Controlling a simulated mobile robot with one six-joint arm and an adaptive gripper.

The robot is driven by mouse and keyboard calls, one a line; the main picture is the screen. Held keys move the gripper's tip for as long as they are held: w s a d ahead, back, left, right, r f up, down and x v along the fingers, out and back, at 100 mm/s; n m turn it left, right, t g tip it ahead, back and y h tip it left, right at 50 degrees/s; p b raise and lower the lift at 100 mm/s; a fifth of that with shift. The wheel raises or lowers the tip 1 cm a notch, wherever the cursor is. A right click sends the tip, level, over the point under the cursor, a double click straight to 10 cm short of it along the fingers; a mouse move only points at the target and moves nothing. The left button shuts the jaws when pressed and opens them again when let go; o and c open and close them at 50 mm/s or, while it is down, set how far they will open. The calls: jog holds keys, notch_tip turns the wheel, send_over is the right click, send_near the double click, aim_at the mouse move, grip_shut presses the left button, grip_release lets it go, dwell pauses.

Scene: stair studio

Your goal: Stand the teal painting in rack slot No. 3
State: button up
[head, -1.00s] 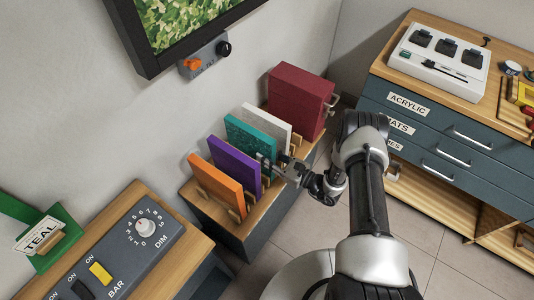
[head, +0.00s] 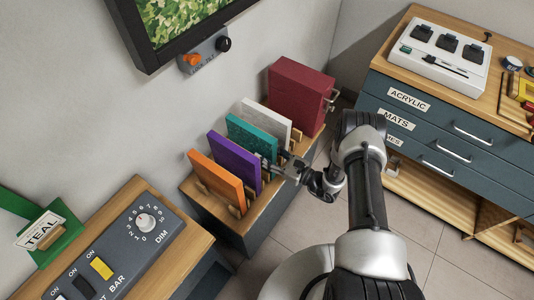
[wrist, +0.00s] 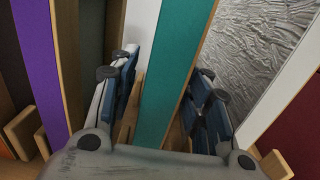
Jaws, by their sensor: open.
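The teal painting (head: 252,136) stands upright in the wooden rack (head: 228,217), between the purple painting (head: 234,160) and the white textured painting (head: 266,118). My gripper (head: 277,164) is at the painting's front edge. In the wrist view, the open fingers (wrist: 160,100) stand on either side of the teal painting (wrist: 172,70). A gap shows between the painting and the right finger; the left finger is close to it. No slot numbers are readable, so I cannot tell which slot the painting is in.
An orange painting (head: 215,179) stands at the rack's near end, and a dark red box-like block (head: 298,97) at its far end. A drawer cabinet (head: 440,128) stands at right.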

dwell(0.3)
jog(key=v, duration=1.2)
jog(key=s+a+r+n+g+h, duration=0.15)
jog(key=r+n+g, duration=0.3)
jog(key=r, duration=0.45)
jog(key=s+a+r+n+g, duration=0.3)
jog(key=r+n+g, duration=0.15)
jog(key=r, duration=0.35)
jog(key=s+a+r+n+g+h, duration=0.1)
jog(key=s+a+r+n+g, duration=0.15)
jog(key=r+n, duration=0.5)
jog(key=s+d+r+n+t+h, duration=0.2)
jog(key=s+d+r+n+h, duration=0.2)
jog(key=s+r+h, duration=0.2)
jog(key=s+d+r+n+t+h, duration=0.3)
jog(key=s+r+h, duration=0.3)
jog(key=s+r, duration=0.3)
jog(key=shift+s+d+n, duration=0.3)
jog(key=shift+d+n, duration=0.55)
jog(key=shift+r+t, duration=0.1)
jog(key=shift+t, duration=0.15)
jog(key=shift+c, duration=0.4)
